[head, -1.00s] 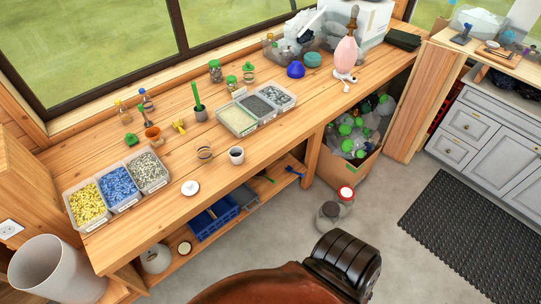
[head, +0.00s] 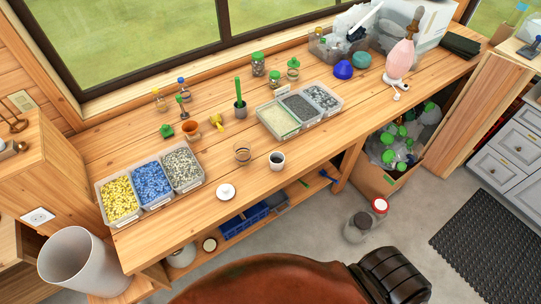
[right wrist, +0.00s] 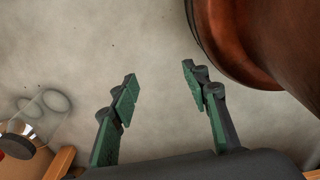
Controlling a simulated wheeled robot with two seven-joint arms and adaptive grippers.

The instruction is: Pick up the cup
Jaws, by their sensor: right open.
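A small white cup (head: 277,161) with dark contents stands upright near the front edge of the wooden workbench (head: 330,125). A glass-like cup with a dark band (head: 242,153) stands to its left, and an orange-brown cup or funnel (head: 191,130) is farther back. My right gripper (right wrist: 157,80) is open and empty in the right wrist view, over the grey floor. The bench cup does not show in that view. Neither gripper shows in the head view.
Trays of yellow, blue and grey pieces (head: 152,205) stand left, and another divided tray (head: 258,124) stands behind the cup. A white lid (head: 225,191) lies at the front edge. A brown leather seat (head: 270,285) is before the bench. Jars (head: 357,227) stand on the floor.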

